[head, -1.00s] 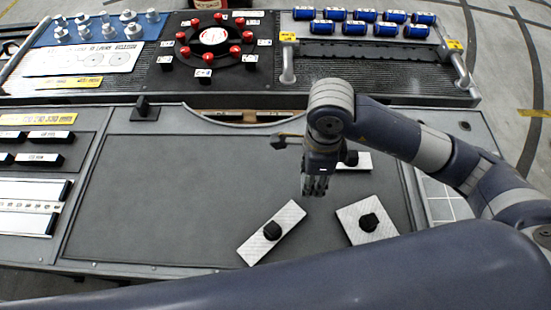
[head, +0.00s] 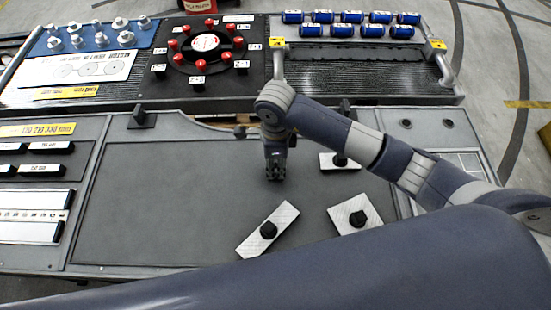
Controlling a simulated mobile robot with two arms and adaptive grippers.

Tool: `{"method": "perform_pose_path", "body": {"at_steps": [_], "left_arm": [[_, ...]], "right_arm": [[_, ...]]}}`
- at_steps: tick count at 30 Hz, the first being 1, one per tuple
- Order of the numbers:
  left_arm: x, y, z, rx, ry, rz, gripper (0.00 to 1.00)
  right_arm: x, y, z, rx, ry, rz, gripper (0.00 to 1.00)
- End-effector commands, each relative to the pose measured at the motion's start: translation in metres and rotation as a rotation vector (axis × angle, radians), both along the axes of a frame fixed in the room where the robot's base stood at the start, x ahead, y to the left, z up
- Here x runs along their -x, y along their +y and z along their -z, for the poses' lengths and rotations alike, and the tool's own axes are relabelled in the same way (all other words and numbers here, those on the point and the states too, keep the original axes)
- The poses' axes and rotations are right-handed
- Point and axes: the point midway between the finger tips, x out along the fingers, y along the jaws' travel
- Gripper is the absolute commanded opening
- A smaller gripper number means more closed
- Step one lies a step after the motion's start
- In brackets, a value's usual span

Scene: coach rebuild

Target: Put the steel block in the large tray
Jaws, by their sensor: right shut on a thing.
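Three pale metal blocks with black knobs lie at the right of the wide dark grey tray surface (head: 160,205): a long slanted one (head: 250,243), a squarer one (head: 341,220) and a smaller one (head: 327,162) farther back. I cannot tell which is the steel block. My right gripper (head: 275,180) points down over the grey surface, behind the slanted block and left of the small one. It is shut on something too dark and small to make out. I cannot tell whether that thing touches the surface. My left gripper is not in view.
Behind stands a rack with blue cylinders (head: 352,30), a ring of red knobs (head: 205,43) and metal fittings (head: 100,38). A black knob (head: 139,117) stands on the back edge. Black bars and a pale strip (head: 35,215) lie left. The surface's left and middle are bare.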

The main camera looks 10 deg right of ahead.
Motion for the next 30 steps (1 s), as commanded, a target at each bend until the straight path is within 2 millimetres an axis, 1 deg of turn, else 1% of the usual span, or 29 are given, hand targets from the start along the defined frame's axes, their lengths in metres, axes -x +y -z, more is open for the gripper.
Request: {"method": "perform_pose_path", "body": {"at_steps": [7,11,12,14,25,27,29,30], "left_arm": [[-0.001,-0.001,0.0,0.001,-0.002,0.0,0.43],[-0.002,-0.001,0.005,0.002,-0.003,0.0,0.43],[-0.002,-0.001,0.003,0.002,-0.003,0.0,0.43],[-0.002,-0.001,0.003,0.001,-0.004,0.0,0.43],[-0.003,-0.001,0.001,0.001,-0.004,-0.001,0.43],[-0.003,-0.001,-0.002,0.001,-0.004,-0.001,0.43],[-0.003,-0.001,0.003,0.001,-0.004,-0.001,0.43],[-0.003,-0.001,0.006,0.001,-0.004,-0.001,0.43]], "right_arm": [[-0.001,0.0,0.001,-0.001,-0.003,0.0,0.0],[-0.001,0.0,0.005,-0.001,-0.003,0.0,0.0],[0.0,0.0,0.004,-0.001,-0.001,0.0,0.43],[0.0,0.0,0.004,-0.001,-0.001,0.0,0.56],[0.0,0.0,0.002,-0.001,-0.001,0.0,0.56],[0.0,0.0,-0.001,-0.001,0.0,0.001,0.56],[-0.001,0.0,-0.006,-0.001,-0.004,0.0,0.56],[-0.002,0.0,-0.012,-0.002,-0.006,0.0,0.56]]}}
